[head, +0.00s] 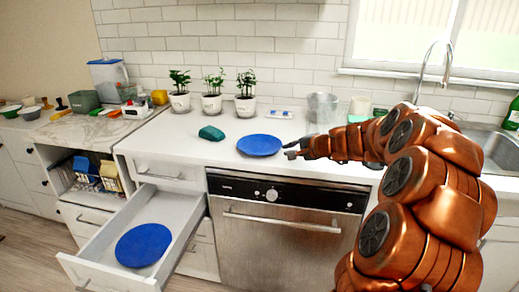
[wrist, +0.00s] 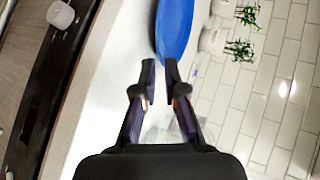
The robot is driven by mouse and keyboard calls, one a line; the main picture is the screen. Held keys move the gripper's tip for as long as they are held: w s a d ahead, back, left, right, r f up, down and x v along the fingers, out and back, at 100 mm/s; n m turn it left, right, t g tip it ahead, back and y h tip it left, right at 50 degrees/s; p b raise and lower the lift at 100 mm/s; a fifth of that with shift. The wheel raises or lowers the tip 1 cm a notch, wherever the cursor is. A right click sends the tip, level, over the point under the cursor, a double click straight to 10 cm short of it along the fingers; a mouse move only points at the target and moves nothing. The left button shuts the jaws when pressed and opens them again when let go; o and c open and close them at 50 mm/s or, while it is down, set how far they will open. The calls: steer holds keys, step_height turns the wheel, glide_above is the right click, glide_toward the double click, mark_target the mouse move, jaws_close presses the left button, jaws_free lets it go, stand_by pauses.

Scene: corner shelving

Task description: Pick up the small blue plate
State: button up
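A flat blue plate (head: 259,145) lies on the white countertop, above the dishwasher. A second blue plate (head: 143,245) lies in the open drawer and looks larger in the head view. My gripper (head: 288,149) is just right of the counter plate, low over the counter. In the wrist view my gripper (wrist: 159,65) has its two fingertips apart with nothing between them. The counter plate (wrist: 175,28) is just beyond the fingertips there, cut off by the top edge. I cannot tell whether a fingertip touches its rim.
The open drawer (head: 83,270) juts out left of the dishwasher (head: 280,240). A green lump-like object (head: 211,133) sits left of the counter plate. Several potted plants (head: 212,102) stand along the tiled wall. A clear container (head: 322,107) stands behind my gripper. The sink (head: 500,150) is at right.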

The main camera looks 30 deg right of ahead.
mark_target(274, 151)
steer(key=x, duration=0.5)
steer(key=shift+w+a+f+p, duration=0.15)
steer(key=shift+a+f+p, duration=0.1)
steer(key=shift+p, duration=0.05)
steer(key=shift+x, duration=0.8)
steer(key=shift+c, duration=0.3)
jaws_close()
steer(key=shift+r, duration=0.15)
